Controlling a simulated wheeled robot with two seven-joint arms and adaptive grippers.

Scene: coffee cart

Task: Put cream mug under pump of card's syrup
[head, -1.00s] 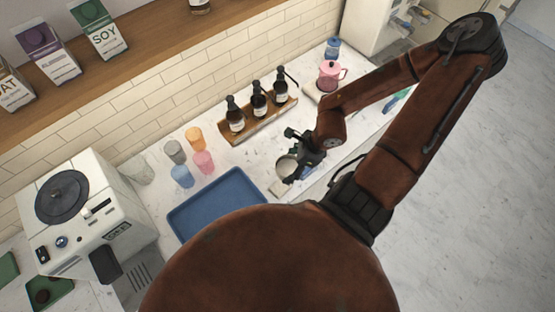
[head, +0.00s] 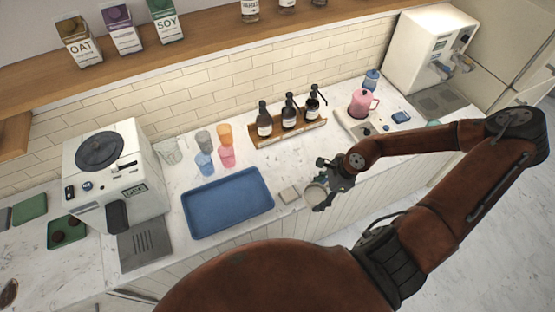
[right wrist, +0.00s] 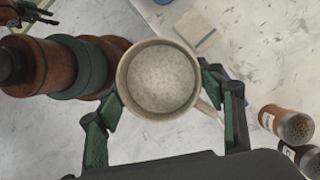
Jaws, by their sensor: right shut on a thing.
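My right gripper (head: 328,183) is shut on the cream mug (head: 315,194), near the counter's front edge. In the right wrist view the mug (right wrist: 160,80) is seen from above between the fingers, its handle at lower right. Three dark pump bottles with pale labels, (head: 264,120), (head: 289,112) and (head: 313,103), stand in a wooden rack by the wall, behind and left of the mug. Their label text is unreadable. A small pale square (head: 289,194) lies left of the mug; I cannot tell whether it is the card. Part of what may be my left gripper (right wrist: 28,12) shows at upper left.
A blue tray (head: 229,204) and several coloured cups (head: 227,156) are left of the mug. A pink pitcher (head: 361,104) stands right of the rack. Brown labelled shakers (right wrist: 287,124) show at lower right in the wrist view.

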